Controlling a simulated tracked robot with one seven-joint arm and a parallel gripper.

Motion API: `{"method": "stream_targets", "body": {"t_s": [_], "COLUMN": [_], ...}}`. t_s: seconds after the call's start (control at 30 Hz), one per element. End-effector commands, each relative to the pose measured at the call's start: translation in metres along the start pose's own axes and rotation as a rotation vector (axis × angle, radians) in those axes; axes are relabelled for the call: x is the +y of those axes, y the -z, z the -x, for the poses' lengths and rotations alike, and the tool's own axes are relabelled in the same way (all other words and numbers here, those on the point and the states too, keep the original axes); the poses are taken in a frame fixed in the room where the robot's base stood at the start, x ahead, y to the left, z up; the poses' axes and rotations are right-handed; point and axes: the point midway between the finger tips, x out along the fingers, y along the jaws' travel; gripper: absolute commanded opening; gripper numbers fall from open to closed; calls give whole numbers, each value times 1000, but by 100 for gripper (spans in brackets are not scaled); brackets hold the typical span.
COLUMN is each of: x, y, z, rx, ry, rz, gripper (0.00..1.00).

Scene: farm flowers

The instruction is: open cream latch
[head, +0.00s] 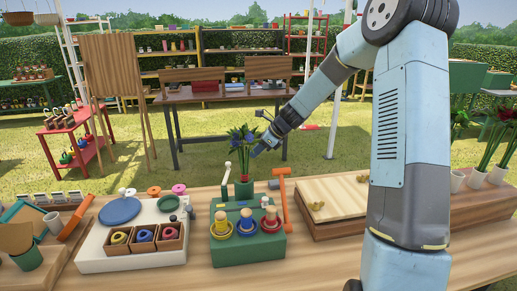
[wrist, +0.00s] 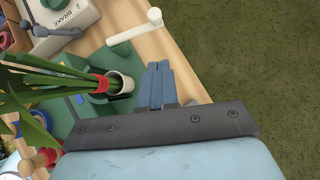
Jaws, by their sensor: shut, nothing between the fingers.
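A cream latch (head: 227,173), a lever with a round knob, stands at the back left of the green box (head: 250,247). In the wrist view the cream latch (wrist: 134,27) lies above my fingers, pivoted on a green part. My gripper (head: 257,152) is shut and empty, above and beyond the back edge of the workbench, right of the latch and apart from it. Its blue fingers (wrist: 160,88) are together in the wrist view.
An orange lever (head: 282,203) rises at the right of the green box. Several ringed pegs stand on its front. A white box (wrist: 67,14) marked BRAKE shows in the wrist view. A wooden board (head: 335,199) lies to the right. Grass beyond the bench edge is clear.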

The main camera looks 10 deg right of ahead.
Motion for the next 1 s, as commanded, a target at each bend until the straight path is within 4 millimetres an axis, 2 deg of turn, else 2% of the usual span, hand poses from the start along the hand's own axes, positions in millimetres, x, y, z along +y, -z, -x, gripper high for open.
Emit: {"method": "stream_targets", "body": {"t_s": [0.3,0.5,0.7,1.0], "x": [1,1,0,0], "y": [0,-17,-25,-26], "z": [-56,-76,-85,-86], "rx": [-1,0,0,0], "ry": [-4,-2,0,0], "rz": [0,2,2,2], "gripper": [0,0,0,0]}}
